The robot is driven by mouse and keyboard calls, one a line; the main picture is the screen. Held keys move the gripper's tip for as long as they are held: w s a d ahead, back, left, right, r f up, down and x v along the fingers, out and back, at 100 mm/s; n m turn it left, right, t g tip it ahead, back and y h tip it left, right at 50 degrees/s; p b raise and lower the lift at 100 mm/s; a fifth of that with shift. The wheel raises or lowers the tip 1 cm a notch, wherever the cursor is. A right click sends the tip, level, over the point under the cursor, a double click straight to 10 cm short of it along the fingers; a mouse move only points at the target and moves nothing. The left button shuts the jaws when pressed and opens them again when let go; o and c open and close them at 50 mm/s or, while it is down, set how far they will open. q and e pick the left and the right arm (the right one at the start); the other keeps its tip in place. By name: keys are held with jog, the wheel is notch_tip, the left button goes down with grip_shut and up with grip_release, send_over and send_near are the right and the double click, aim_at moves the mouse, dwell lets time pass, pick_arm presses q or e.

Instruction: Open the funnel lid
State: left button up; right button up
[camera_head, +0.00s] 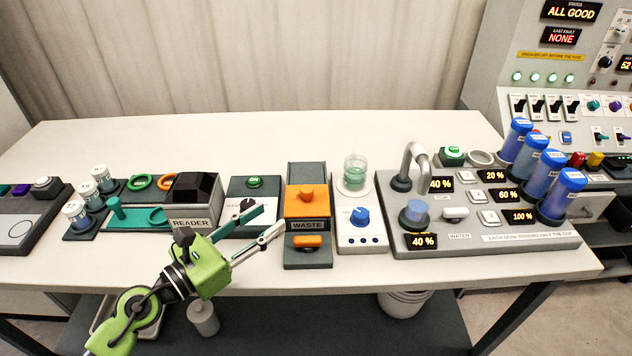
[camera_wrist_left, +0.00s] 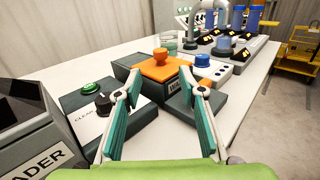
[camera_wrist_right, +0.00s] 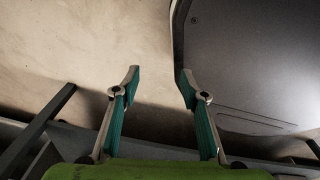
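An orange lid (camera_head: 306,208) with a round orange knob (camera_head: 306,192) covers the top of the dark grey box labelled WASTE (camera_head: 307,263); it looks closed. An orange handle (camera_head: 307,241) sits lower on the front. No part is labelled funnel. My left gripper (camera_head: 272,219) is open and empty, just left of the box. In the left wrist view its fingertips (camera_wrist_left: 160,78) are spread, with the lid (camera_wrist_left: 160,70) and knob (camera_wrist_left: 160,55) beyond them. My right gripper (camera_wrist_right: 160,73) is open and empty, facing a pale floor and a grey surface; the head view does not show it.
Left of the WASTE box stand a dial box with a green button (camera_head: 254,182) and the READER (camera_head: 190,222). Right are a blue-knobbed unit (camera_head: 345,237) with a clear cup (camera_head: 355,172), and the tap panel (camera_head: 400,235). The table's back strip (camera_head: 270,140) is clear.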

aim_at(302, 193)
pick_arm(q)
jog(key=x, duration=0.1)
jog(key=p+x, duration=0.1)
jog(key=x, duration=0.2)
jog(key=shift+w+d+r, duration=0.25)
jog(key=shift+d+r, duration=0.05)
jog(key=shift+r, duration=0.05)
jog(key=x, duration=0.3)
jog(key=p+x, duration=0.1)
jog(key=x, duration=0.3)
jog(key=shift+f, duration=0.25)
jog(key=shift+w+d, duration=0.25)
jog(key=shift+d, duration=0.05)
pick_arm(e)
jog(key=s+a+r, duration=0.1)
jog(key=s+r, duration=0.1)
jog(key=shift+a+r, duration=0.3)
jog(key=shift+a, duration=0.1)
pick_arm(q)
jog(key=shift+c, duration=0.4)
